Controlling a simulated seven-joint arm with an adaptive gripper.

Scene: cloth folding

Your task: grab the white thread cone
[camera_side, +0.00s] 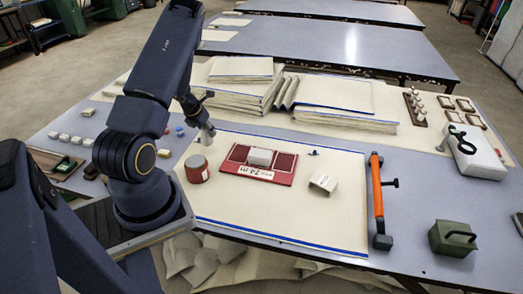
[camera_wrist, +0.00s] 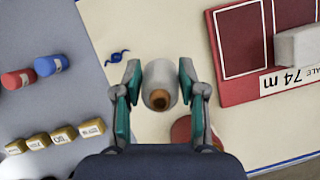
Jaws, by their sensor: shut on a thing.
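The white thread cone (camera_wrist: 160,82) is between the teal-padded fingers of my gripper (camera_wrist: 158,88) in the wrist view, its brown core end facing the camera. The fingers are shut on its two sides. In the side view the cone (camera_side: 208,138) is a small pale shape under my gripper (camera_side: 206,129), near the back left of the cream cloth (camera_side: 290,225). Whether its base touches the cloth cannot be told.
A red tin (camera_side: 197,168) stands close in front of my gripper. A red board (camera_side: 240,155) with a white block (camera_side: 261,157) lies to the right. Coloured spools (camera_wrist: 48,65) and several tan blocks (camera_wrist: 62,134) lie left. Stacked cloths (camera_side: 243,72) rise behind; the front cloth area is clear.

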